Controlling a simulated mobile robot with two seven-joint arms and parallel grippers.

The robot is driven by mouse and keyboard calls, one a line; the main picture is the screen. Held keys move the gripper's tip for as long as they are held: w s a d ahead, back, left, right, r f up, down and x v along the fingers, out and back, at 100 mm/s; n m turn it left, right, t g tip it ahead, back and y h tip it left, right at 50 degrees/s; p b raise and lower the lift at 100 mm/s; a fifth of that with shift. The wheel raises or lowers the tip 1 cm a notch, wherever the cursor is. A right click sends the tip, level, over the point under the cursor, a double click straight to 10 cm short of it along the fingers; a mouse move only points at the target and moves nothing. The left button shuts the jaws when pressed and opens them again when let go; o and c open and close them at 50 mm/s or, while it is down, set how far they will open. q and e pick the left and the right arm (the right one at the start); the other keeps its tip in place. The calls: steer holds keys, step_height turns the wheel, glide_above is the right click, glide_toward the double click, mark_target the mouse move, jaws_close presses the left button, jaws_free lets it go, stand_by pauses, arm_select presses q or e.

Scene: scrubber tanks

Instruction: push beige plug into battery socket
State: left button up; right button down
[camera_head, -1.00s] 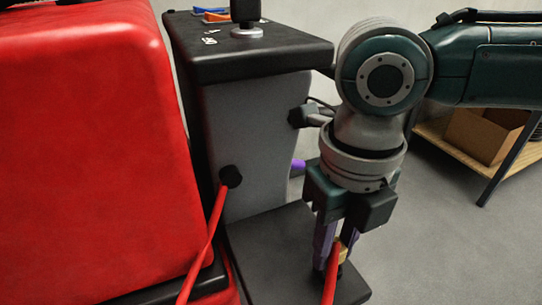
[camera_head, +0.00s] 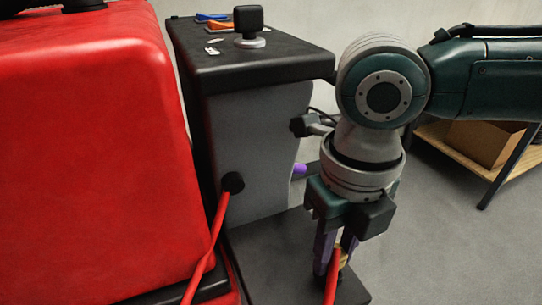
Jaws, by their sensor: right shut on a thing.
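My right gripper (camera_head: 336,256) points straight down at the lower middle, over the black base ledge of the grey machine. Its purple fingers are shut on the beige plug (camera_head: 343,257), of which only a small part shows between and behind the fingers. A red cable (camera_head: 332,282) runs down from the plug in front of the fingers. The battery socket cannot be made out; the fingers and cable cover the area under the plug, so I cannot tell whether the plug touches it. My left gripper is out of view.
A large red tank (camera_head: 90,150) fills the left. A grey machine body (camera_head: 255,140) with a black top (camera_head: 260,65) stands in the middle, with a second red cable (camera_head: 212,245) at a black fitting (camera_head: 233,183). A wooden shelf (camera_head: 470,150) stands right; grey floor is clear.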

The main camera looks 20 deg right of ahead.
steer(key=shift+f, duration=0.3)
